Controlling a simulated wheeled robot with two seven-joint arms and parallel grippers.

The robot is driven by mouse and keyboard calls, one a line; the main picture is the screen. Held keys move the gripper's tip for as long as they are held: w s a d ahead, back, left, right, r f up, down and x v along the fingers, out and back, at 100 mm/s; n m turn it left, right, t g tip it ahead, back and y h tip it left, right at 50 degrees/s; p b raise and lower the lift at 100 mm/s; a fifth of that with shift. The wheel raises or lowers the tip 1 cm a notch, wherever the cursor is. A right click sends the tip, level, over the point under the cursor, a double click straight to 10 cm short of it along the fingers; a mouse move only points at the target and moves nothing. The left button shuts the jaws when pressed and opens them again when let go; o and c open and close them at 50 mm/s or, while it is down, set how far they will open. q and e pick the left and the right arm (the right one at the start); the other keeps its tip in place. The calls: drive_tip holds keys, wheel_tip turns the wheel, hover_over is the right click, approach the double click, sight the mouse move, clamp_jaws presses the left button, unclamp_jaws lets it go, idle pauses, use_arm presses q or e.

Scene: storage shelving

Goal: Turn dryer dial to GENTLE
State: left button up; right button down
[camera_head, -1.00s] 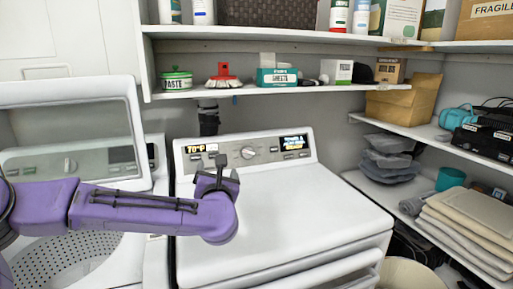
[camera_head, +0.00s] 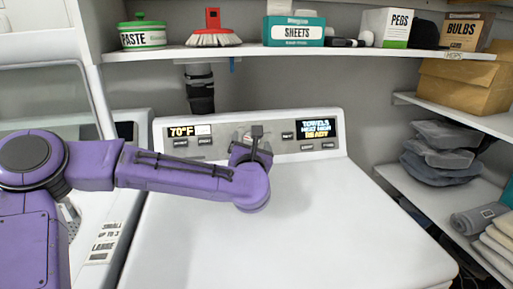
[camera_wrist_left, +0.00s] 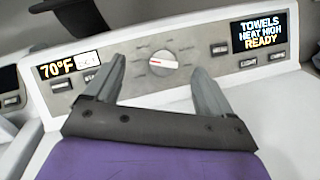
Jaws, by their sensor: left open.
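The dryer dial (camera_wrist_left: 165,62) is a round pale knob with a red mark on the control panel (camera_wrist_left: 205,50), shown clearly in the left wrist view. The red mark points left. The labels around it are too small to read. My left gripper (camera_wrist_left: 157,85) is open, its two grey fingers below and to either side of the dial, apart from it. In the head view the left gripper (camera_head: 251,140) is in front of the panel and mostly hides the dial. The dryer display (camera_head: 315,129) reads "TOWELS HEAT HIGH READY". My right gripper is not in view.
The dryer's white top (camera_head: 300,220) is clear. A second display (camera_head: 190,131) reads 70°F. A shelf above holds a green paste tub (camera_head: 142,33), a red brush (camera_head: 213,30) and a sheets box (camera_head: 294,31). The washer stands at left.

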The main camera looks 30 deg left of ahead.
use_arm(q)
drive_tip(key=b, duration=0.3)
approach(250, 140)
drive_tip(key=shift+s+d, duration=0.55)
drive_tip(key=shift+w+f+b, duration=0.1)
drive_tip(key=shift+f+b, duration=0.05)
drive_tip(key=shift+b, duration=0.15)
drive_tip(key=shift+w+a, duration=0.15)
drive_tip(key=shift+w, duration=0.1)
drive_tip(key=p+x, duration=0.2)
drive_tip(key=x, duration=0.7)
drive_tip(key=shift+w+a+p, duration=0.2)
drive_tip(key=shift+w+p, duration=0.15)
drive_tip(key=shift+p, duration=0.05)
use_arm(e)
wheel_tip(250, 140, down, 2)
use_arm(q)
drive_tip(key=shift+c, duration=0.3)
drive_tip(key=c, duration=1)
